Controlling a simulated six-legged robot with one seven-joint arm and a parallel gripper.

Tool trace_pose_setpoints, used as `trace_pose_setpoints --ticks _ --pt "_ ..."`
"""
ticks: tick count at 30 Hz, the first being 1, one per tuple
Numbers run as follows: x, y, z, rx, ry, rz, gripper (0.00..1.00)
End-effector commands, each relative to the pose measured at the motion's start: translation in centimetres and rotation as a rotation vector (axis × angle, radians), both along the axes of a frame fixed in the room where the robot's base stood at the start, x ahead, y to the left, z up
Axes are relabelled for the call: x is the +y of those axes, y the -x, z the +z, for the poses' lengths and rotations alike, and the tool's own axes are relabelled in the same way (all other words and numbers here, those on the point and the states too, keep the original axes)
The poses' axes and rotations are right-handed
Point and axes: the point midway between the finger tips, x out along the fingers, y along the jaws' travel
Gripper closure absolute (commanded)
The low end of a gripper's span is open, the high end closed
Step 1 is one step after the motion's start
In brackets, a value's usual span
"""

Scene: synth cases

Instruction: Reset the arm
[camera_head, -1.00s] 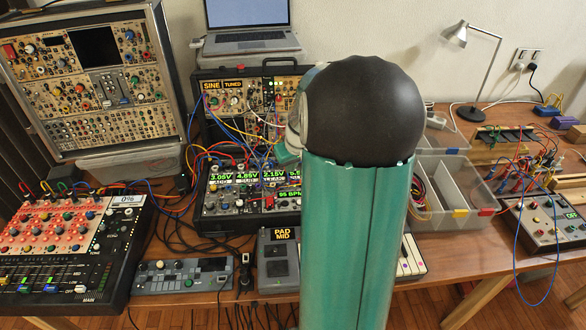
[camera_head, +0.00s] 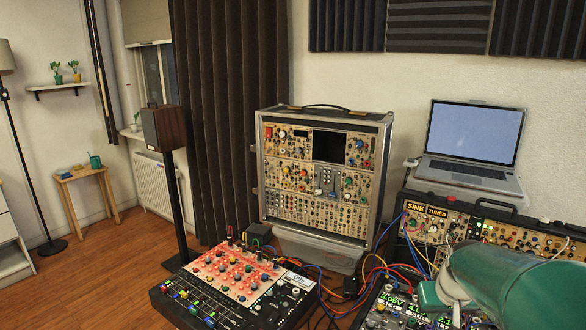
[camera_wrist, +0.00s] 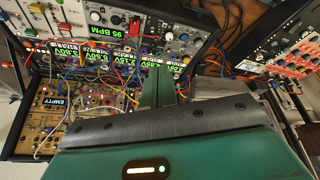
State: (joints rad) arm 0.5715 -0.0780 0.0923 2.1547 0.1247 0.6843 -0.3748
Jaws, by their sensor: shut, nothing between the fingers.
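My gripper (camera_wrist: 163,84) shows in the wrist view as narrow green fingers beyond the dark-edged green housing, shut with nothing between them. It is in front of a patched synth case with lit green displays (camera_wrist: 95,57) and many cables. I cannot tell how far the fingertips are from the cables. In the head view a green part of my arm (camera_head: 510,285) fills the lower right corner, in front of the same case (camera_head: 388,308). My fingertips cannot be made out in that view.
A red-panelled mixer (camera_head: 235,280) stands left of the patched case. Behind are a tall synth rack (camera_head: 322,180), a rear synth case (camera_head: 430,215) and an open laptop (camera_head: 476,140). A speaker on a stand (camera_head: 165,128) is farther left. Open floor (camera_head: 105,260) lies at left.

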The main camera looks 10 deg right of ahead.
Motion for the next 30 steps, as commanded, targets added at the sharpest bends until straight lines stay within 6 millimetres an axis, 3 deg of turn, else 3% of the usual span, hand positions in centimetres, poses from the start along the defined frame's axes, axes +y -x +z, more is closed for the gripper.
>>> trace_pose_setpoints --ticks 1,6,12,15,21,30 --pt "2.4 0.6 1.3 -0.012 0.007 0.026 1.00" --pt "9.0 3.8 3.9 -0.036 0.011 0.080 1.00" --pt "15.2 8.7 5.6 -0.072 0.001 0.140 1.00" --pt "17.4 11.2 6.0 -0.089 -0.009 0.167 1.00" --pt "19.4 14.2 5.9 -0.106 -0.026 0.195 1.00" --pt "19.6 14.5 5.9 -0.106 -0.030 0.194 1.00"
